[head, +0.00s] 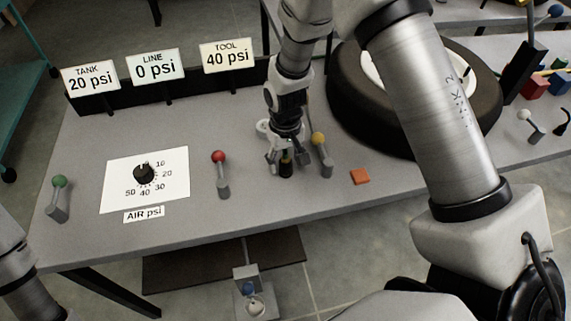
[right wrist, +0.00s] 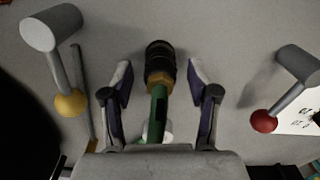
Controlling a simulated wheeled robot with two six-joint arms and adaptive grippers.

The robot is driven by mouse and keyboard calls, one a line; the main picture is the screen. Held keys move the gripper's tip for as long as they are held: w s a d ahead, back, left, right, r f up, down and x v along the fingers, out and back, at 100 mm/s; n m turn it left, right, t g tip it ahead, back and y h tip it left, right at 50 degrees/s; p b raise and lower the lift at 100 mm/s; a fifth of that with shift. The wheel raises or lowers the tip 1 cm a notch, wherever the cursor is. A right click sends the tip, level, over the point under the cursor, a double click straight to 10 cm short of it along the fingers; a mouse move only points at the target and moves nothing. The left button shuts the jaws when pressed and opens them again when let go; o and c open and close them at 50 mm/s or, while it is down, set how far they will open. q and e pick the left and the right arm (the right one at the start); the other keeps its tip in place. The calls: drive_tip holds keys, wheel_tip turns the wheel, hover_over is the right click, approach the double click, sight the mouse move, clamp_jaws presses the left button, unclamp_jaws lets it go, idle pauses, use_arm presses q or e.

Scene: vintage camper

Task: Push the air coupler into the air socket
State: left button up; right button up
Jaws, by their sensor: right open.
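In the right wrist view a green piece (right wrist: 158,112) with a brass collar (right wrist: 161,78), which looks like the air coupler, meets a black ribbed cylinder (right wrist: 159,57), which looks like the air socket. The brass end touches the black cylinder; how deep it sits I cannot tell. In the head view the black cylinder (head: 286,170) stands on the table under my right gripper (head: 285,158). My right gripper also shows in the wrist view (right wrist: 163,78); it is open, its fingers on either side of the green piece with gaps. My left gripper is out of view.
A red-knobbed lever (head: 220,172) and a yellow-knobbed lever (head: 321,153) stand close on either side of my right gripper. A tire (head: 413,133) lies behind to the right.

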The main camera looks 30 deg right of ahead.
clamp_jaws()
drive_tip(key=shift+r, duration=0.1)
idle(0.4)
